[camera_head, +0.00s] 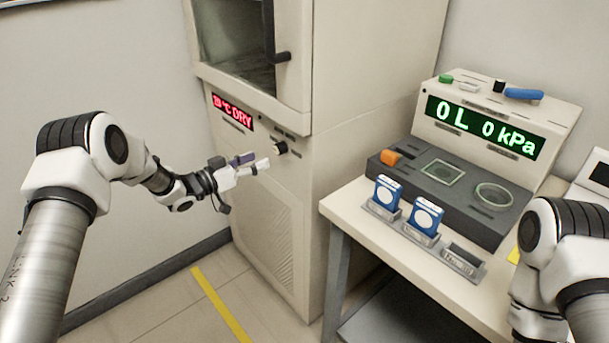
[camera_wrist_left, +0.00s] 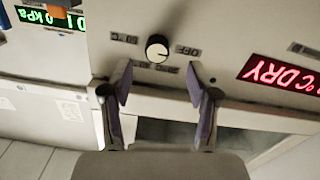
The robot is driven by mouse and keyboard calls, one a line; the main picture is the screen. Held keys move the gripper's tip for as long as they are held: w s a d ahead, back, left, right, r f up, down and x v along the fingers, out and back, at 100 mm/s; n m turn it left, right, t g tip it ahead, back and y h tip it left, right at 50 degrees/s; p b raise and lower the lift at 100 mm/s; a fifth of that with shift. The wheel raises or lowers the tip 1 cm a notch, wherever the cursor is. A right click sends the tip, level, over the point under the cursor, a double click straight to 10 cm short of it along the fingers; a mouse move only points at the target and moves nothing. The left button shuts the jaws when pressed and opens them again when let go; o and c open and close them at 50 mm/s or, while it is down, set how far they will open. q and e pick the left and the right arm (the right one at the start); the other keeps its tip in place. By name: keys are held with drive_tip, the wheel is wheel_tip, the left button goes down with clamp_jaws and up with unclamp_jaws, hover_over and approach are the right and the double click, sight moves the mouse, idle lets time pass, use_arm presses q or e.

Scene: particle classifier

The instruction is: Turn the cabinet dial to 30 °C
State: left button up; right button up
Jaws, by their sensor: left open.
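The cabinet (camera_head: 375,70) is a tall beige unit with a red display (camera_head: 232,110) that reads a °C value and DRY; the leading digits are hard to read. Its dial (camera_head: 280,148) is a small round knob to the right of and below the display. In the left wrist view the dial (camera_wrist_left: 158,48) is black with a white face, between small labels. My left gripper (camera_head: 256,163) is open and empty, just short of the dial. In the left wrist view its two purple-padded fingers (camera_wrist_left: 160,88) stand apart, with the dial beyond the gap between them. My right gripper is out of view.
A table (camera_head: 340,208) at the right bears a grey console with a green display (camera_head: 485,127) and blue-and-white cartridges (camera_head: 425,217) in holders. The floor before the cabinet is clear.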

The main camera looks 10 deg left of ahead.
sight(276, 150)
use_arm(q)
drive_tip(key=x, duration=0.7)
drive_tip(key=shift+s+d+r, duration=0.1)
drive_tip(key=shift+r, duration=0.25)
clamp_jaws()
